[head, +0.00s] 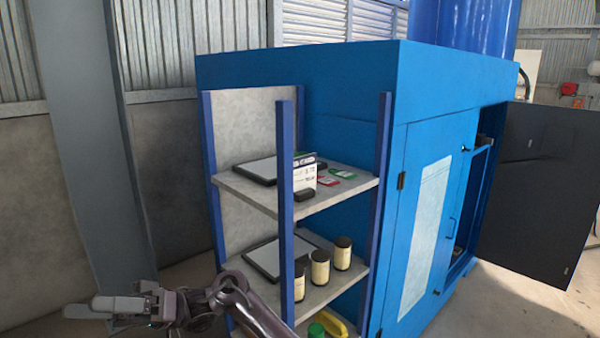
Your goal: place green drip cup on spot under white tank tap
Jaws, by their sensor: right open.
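My right gripper (88,308) is at the lower left, in front of the shelf rack and to its left. Its fingers point left and are open, with nothing between them. A rounded green thing (316,330) shows at the bottom edge, low in the rack; it is cut off, so I cannot tell whether it is the green drip cup. No white tank, tap or marked spot is seen. My left gripper is not in view.
A shelf rack with blue posts (286,200) holds several dark-capped jars (320,268), flat trays and cards. A yellow thing (335,322) is low in it. A blue cabinet (420,215) stands behind, its dark door (540,185) open at right. Bare floor shows at right.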

